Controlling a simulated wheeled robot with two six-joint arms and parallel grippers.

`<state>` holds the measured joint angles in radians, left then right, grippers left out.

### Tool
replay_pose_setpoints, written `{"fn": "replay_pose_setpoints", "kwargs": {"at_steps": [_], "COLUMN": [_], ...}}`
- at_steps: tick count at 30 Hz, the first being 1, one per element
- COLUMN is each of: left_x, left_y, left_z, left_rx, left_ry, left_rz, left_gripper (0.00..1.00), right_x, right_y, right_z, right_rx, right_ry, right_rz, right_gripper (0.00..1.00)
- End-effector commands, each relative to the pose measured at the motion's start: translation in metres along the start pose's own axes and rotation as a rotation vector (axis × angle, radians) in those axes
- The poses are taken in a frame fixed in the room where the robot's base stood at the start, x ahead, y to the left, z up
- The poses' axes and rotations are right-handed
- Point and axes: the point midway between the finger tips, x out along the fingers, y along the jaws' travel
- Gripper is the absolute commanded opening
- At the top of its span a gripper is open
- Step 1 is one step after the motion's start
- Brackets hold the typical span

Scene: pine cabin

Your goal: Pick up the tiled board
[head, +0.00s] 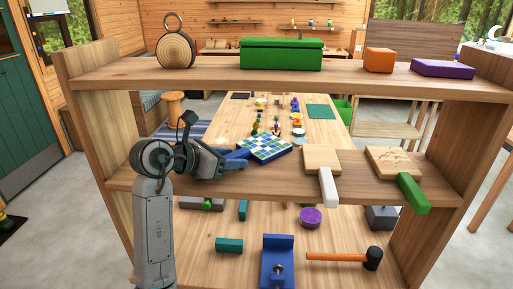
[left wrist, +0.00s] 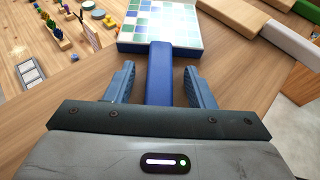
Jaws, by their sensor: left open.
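The tiled board (head: 265,148) has blue, green and white squares and a blue handle (left wrist: 160,75). It lies on the middle shelf, and its tiled face also shows in the left wrist view (left wrist: 163,22). My left gripper (head: 238,164) is at the handle. In the left wrist view its two blue fingers (left wrist: 160,82) are open, one on each side of the handle, with gaps showing on both sides. The handle's near end reaches close to the gripper's palm. My right gripper is not in view.
Two wooden boards, one with a white handle (head: 327,187) and one with a green handle (head: 412,193), lie right of the tiled board on the middle shelf (head: 285,190). The upper shelf (head: 215,77) holds a green box (head: 281,54) and other items. A hammer (head: 340,257) lies below.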

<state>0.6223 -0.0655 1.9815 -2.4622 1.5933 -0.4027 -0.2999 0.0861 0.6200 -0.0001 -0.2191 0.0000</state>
Motion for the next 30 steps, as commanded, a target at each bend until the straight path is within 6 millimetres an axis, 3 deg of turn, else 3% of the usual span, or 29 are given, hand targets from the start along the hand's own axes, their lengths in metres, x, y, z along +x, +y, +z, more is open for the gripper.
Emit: {"fn": "replay_pose_setpoints", "kwargs": {"at_steps": [2,9,10,22,30], "left_x": [0.000,0.000,0.000,-0.002,-0.011], "left_y": [0.000,0.000,0.000,0.000,0.000], "left_z": [0.000,0.000,0.000,0.005,0.026], "left_rx": [0.000,0.000,0.000,0.003,0.005], "left_ry": [0.000,0.000,0.000,-0.003,-0.005], "left_rz": [0.000,0.000,0.000,0.001,0.002], "left_gripper": [0.49,0.02,0.00,0.00,0.00], "right_x": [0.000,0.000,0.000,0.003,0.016], "right_y": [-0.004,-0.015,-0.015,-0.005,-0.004], "right_z": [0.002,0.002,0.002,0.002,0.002], "right_rx": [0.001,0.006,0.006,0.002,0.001], "right_ry": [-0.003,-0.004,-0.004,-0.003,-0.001], "right_rz": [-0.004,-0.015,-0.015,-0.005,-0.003], "right_gripper": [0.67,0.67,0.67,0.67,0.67]}}
